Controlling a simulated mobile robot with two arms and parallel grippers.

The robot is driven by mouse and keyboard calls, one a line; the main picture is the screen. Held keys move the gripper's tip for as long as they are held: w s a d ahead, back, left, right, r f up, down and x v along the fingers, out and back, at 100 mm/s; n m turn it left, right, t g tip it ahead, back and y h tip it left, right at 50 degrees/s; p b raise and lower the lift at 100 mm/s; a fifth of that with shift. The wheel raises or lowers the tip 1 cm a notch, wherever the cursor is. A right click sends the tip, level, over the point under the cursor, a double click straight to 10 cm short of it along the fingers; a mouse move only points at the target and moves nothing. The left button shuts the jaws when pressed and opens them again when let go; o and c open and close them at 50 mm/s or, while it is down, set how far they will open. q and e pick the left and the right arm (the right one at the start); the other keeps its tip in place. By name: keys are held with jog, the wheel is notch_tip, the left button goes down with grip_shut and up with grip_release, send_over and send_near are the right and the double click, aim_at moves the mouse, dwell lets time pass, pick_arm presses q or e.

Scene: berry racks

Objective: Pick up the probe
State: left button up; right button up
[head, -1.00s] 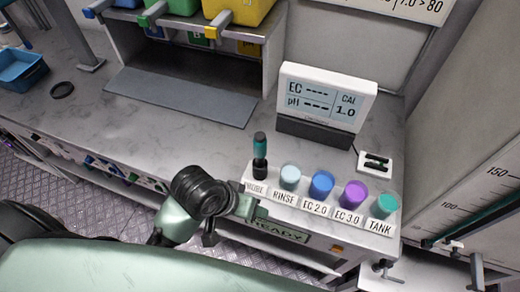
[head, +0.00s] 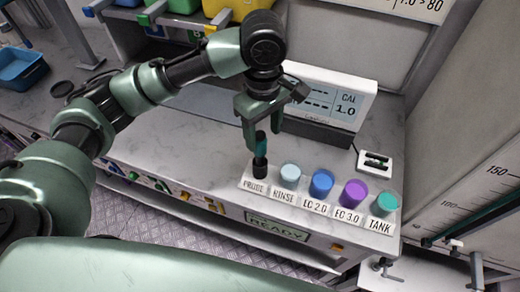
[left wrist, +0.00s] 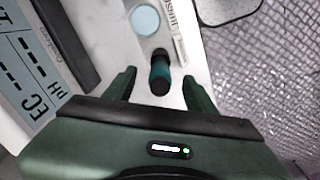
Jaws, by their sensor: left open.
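The probe (head: 260,150) is a dark stick with a teal band. It stands upright in a black holder (head: 259,169) at the left end of the labelled row, above the PROBE label. In the left wrist view the probe (left wrist: 160,74) shows between the two fingers, with a gap on each side. My left gripper (head: 258,132) is open, with its fingers pointing down around the top of the probe. The left wrist view shows the open fingers (left wrist: 158,88) as well. My right gripper is not in view.
Right of the probe stand the RINSE cup (head: 290,175), EC 2.0 cup (head: 321,183), EC 3.0 cup (head: 353,194) and TANK cup (head: 386,204). An EC/pH meter (head: 338,107) stands behind, partly hidden by my arm. A blue bin (head: 22,68) is at far left.

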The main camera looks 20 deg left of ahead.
aim_at(260, 149)
pick_arm(q)
jog(key=shift+w+a+r, duration=0.1)
jog(key=shift+a, duration=0.15)
jog(key=shift+f, duration=0.3)
jog(key=f, duration=0.3)
jog(key=f+p, duration=0.1)
jog(key=f, duration=0.3)
jog(key=shift+a, duration=0.2)
jog(key=shift+r, duration=0.1)
grip_shut()
